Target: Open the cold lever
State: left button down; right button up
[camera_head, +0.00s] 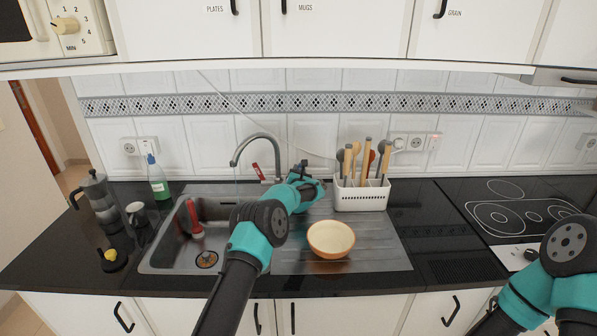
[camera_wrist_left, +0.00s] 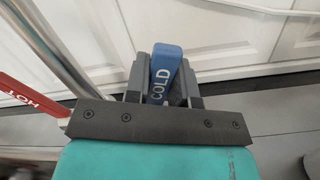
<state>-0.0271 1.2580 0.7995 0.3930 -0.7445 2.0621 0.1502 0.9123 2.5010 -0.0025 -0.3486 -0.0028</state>
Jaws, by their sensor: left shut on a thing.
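The cold lever (camera_wrist_left: 165,68) is blue with the word COLD on it, and it stands between the two fingers of my left gripper (camera_wrist_left: 163,85) in the left wrist view. The gripper is shut on it. In the head view my left gripper (camera_head: 303,170) is at the right side of the tap (camera_head: 262,145), and the arm hides the cold lever there. The red hot lever (camera_head: 258,171) is on the tap's left side; its HOT label (camera_wrist_left: 30,95) shows in the left wrist view. My right arm is at the lower right, its gripper out of view.
The sink (camera_head: 160,245) is left of my left arm. A bowl (camera_head: 331,239) stands on the drainboard (camera_head: 380,255). A utensil rack (camera_head: 361,196) is behind it. A soap bottle (camera_head: 157,180), mug (camera_head: 137,214) and moka pot (camera_head: 97,198) stand at left. The hob (camera_head: 520,215) is at right.

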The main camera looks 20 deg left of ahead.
pick_arm(q)
jog(key=shift+f, duration=0.1)
jog(key=c, duration=1)
grip_release()
jog(key=shift+o, duration=0.2)
jog(key=shift+s, duration=0.2)
jog(key=shift+v, duration=3.6)
